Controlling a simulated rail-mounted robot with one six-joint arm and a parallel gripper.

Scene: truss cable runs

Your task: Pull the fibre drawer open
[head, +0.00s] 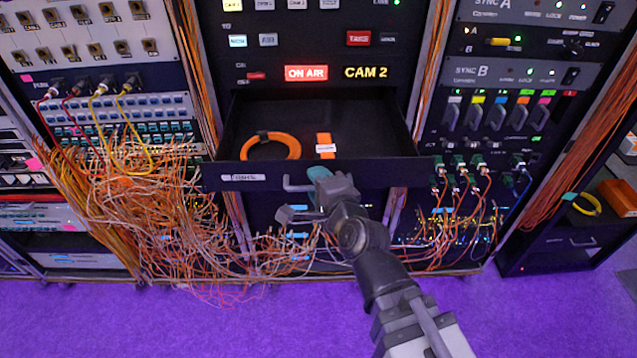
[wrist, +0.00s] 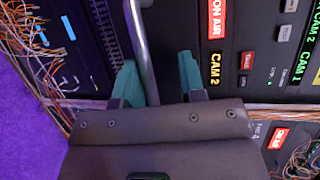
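The fibre drawer (head: 375,174) stands pulled out of the middle rack in the head view, its inside showing. Its front has a white label (head: 239,177) and a grey bar handle (head: 297,187). My gripper (head: 320,182) is at the handle, just in front of the drawer front. In the wrist view, the handle bar (wrist: 141,50) runs between the two teal fingers of my gripper (wrist: 160,82). The bar is close to the left finger, with a gap to the right finger, so the fingers look open around it. My gripper hides part of the handle in the head view.
An orange cable coil (head: 270,147) and a small orange item with a white tag (head: 325,146) lie in the drawer. Tangled orange cables (head: 165,205) hang in front of the left and middle racks. The purple floor (head: 180,325) in front is clear.

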